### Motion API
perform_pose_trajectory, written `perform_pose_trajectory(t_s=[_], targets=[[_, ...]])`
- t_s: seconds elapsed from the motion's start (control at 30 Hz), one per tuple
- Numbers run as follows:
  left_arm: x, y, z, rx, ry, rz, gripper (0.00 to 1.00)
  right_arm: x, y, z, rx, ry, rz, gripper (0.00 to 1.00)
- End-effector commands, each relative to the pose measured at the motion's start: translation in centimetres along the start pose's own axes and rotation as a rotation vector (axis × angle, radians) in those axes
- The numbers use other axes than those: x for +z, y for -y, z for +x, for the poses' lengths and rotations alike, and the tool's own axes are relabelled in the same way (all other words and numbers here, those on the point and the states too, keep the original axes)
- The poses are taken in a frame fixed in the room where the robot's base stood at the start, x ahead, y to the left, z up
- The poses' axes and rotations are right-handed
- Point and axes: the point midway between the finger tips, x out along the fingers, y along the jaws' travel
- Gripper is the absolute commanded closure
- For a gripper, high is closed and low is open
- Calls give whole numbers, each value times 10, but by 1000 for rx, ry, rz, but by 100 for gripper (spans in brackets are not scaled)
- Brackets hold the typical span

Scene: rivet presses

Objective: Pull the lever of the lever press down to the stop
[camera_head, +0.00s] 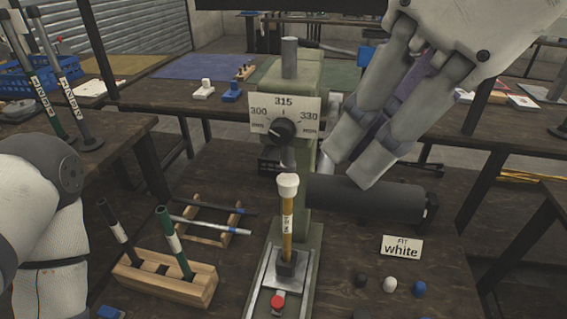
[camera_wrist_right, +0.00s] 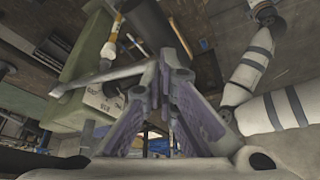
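The lever press (camera_head: 300,95) is a green column with a dial plate in the middle of the head view; its column (camera_wrist_right: 80,45) also shows upside down in the right wrist view. A pale bar (camera_wrist_right: 105,77), probably the lever, runs from the press to my right fingertips in the wrist view. In the head view that stretch is hidden by my right gripper (camera_head: 355,166), right of the column. Its fingers point down-left, close together; whether they hold the bar is unclear. My left arm (camera_head: 40,200) shows at the left; its gripper is out of view.
A dark thick cylinder (camera_head: 370,199) lies right of the press, below my right fingertips. A white-capped yellow rod (camera_head: 287,220) stands in the press base. A wooden block (camera_head: 165,278) holds two rods. A "white" card (camera_head: 401,248) and small knobs (camera_head: 390,284) are front right.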

Motion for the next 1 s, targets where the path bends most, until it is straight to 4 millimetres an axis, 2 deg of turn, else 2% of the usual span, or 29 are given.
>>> perform_pose_trajectory(t_s=[0.57, 1.0], targets=[[0, 0, 0, 0, 1, 0, 47, 3, 0, 6, 0, 1, 0, 100], [0, 0, 0, 0, 1, 0, 47, 15, 3, 29, 0, 1, 1, 100]])
